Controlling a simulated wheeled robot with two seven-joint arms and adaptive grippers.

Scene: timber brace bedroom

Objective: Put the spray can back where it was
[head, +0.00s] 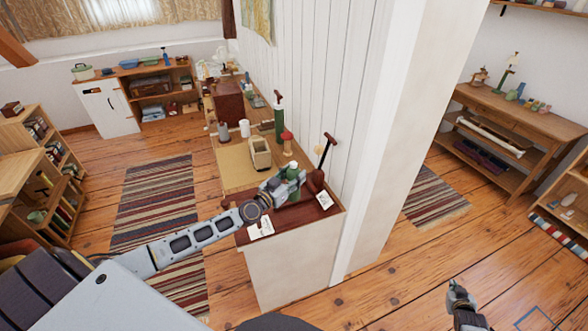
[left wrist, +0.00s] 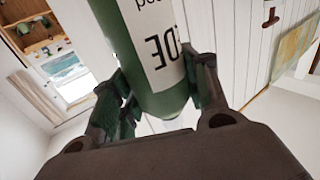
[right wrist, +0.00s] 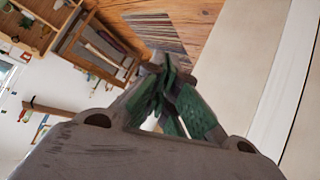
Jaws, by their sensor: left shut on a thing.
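The spray can (left wrist: 150,50) is a green cylinder with a white label in the left wrist view. My left gripper (head: 291,184) is shut on it, with a finger on either side near its rounded end. In the head view the green can (head: 293,169) shows at the gripper, over the near part of the long wooden counter (head: 236,179). I cannot tell whether it touches the top. My right gripper (head: 461,298) is low at the right over the floor. Its fingers (right wrist: 167,80) come together with nothing between them.
On the counter stand a tall green bottle (head: 279,118), a red-topped object (head: 287,142), a beige holder (head: 260,153) and a dark red flask-like object (head: 315,180). White cards (head: 261,226) lie near the front edge. A white wall (head: 385,130) borders the counter's right side.

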